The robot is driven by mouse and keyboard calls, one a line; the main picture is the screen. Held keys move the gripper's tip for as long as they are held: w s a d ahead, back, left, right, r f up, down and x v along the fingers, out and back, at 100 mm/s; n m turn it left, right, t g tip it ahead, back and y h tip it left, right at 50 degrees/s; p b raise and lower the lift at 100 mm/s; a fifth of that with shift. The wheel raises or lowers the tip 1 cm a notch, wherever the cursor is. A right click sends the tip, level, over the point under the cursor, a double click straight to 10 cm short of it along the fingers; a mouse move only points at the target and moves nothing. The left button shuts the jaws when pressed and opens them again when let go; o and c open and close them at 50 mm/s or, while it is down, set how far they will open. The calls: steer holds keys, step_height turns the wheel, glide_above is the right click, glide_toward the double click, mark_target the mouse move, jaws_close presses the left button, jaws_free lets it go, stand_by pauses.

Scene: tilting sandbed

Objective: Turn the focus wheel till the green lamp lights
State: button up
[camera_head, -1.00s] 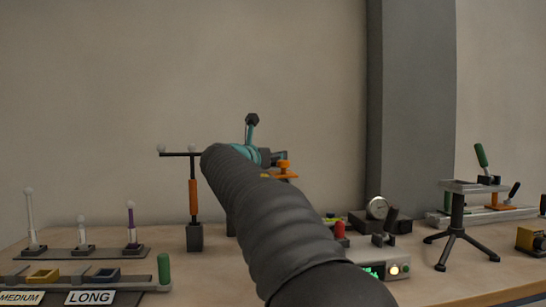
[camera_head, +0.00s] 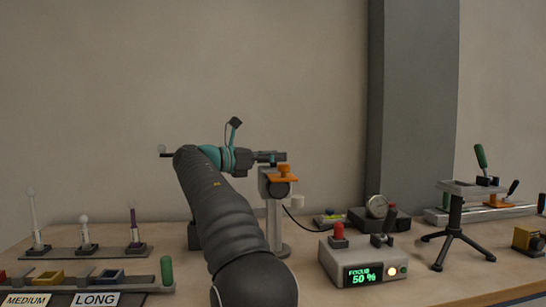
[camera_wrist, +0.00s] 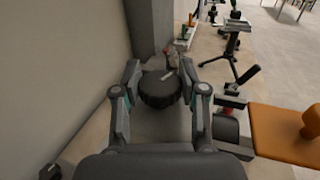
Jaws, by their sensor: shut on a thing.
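The focus wheel (camera_wrist: 160,90) is a dark, ribbed round knob with a pale mark on its face. It sits between the two fingers of my gripper (camera_wrist: 160,82) in the wrist view, and the fingers are shut on its sides. In the head view my gripper (camera_head: 280,157) is at the grey post (camera_head: 275,225) with the orange stage (camera_head: 283,174); I cannot make out the wheel clearly there. The grey control box (camera_head: 374,246) has a green-lettered display (camera_head: 363,275) reading "FOCUS 50 %". A lamp (camera_head: 392,272) on its front glows yellowish-white; I see no clearly green lamp lit.
A red knob (camera_head: 338,231) tops the control box. A round gauge (camera_head: 377,207) stands behind it and a black tripod (camera_head: 457,230) at right. At left are a rack (camera_head: 85,252) with upright pins and a "LONG" label (camera_head: 95,298). An orange plate (camera_wrist: 284,135) lies right of my gripper.

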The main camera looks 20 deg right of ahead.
steer(key=shift+m+g, duration=1)
steer(key=shift+g, duration=0.6)
steer(key=o, duration=1.2)
steer(key=shift+c, duration=0.2)
steer(key=shift+n+t, duration=0.6)
steer(key=shift+t, duration=0.4)
